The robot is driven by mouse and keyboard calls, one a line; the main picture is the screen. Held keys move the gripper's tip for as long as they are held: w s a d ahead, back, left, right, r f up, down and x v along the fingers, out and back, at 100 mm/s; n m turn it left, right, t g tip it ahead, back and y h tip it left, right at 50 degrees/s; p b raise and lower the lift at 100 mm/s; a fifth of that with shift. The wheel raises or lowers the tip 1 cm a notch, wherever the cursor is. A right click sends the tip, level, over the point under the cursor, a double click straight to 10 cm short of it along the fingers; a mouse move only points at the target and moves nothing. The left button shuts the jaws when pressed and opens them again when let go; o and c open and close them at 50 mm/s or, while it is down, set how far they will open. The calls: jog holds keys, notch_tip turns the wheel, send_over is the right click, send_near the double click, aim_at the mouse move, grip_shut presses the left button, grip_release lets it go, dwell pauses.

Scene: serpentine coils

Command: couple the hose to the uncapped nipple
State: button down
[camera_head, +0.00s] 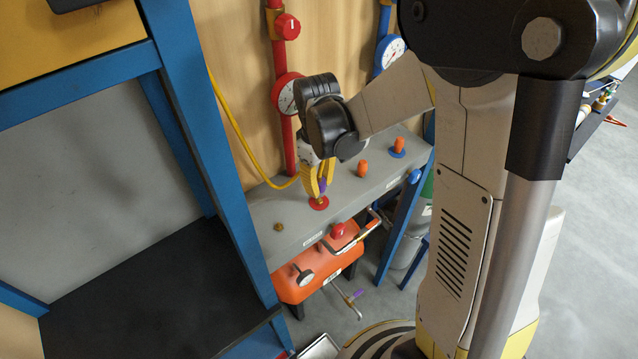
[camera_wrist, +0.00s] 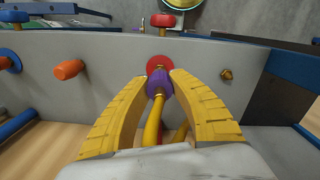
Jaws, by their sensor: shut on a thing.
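My gripper (camera_head: 320,184) points down at the grey bench, its yellow fingers shut around the purple collar at the end of the yellow hose (camera_head: 236,128). In the wrist view the purple collar (camera_wrist: 160,86) sits between the fingertips, with the hose (camera_wrist: 152,125) running back toward my palm. The red-flanged nipple (camera_head: 318,203) stands right under the collar, and a bit of brass shows between them. In the wrist view the red flange (camera_wrist: 160,65) is directly beyond the collar. I cannot tell whether the collar is seated on the nipple.
An orange-capped outlet (camera_head: 362,168) and another with a blue flange (camera_head: 398,148) stand along the grey bench (camera_head: 290,205). A small brass fitting (camera_head: 279,227) is on the other side. An orange tank (camera_head: 312,272) is below the front edge. A blue post (camera_head: 205,120) rises at left.

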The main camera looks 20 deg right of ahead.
jog(key=shift+f+b, duration=1)
jog(key=shift+b, duration=0.05)
jog(key=shift+f, duration=0.1)
jog(key=shift+f+b, duration=0.3)
jog(key=shift+b, duration=0.15)
jog(key=c, duration=1.2)
grip_release()
jog(key=shift+o, duration=0.2)
jog(key=shift+r, duration=0.1)
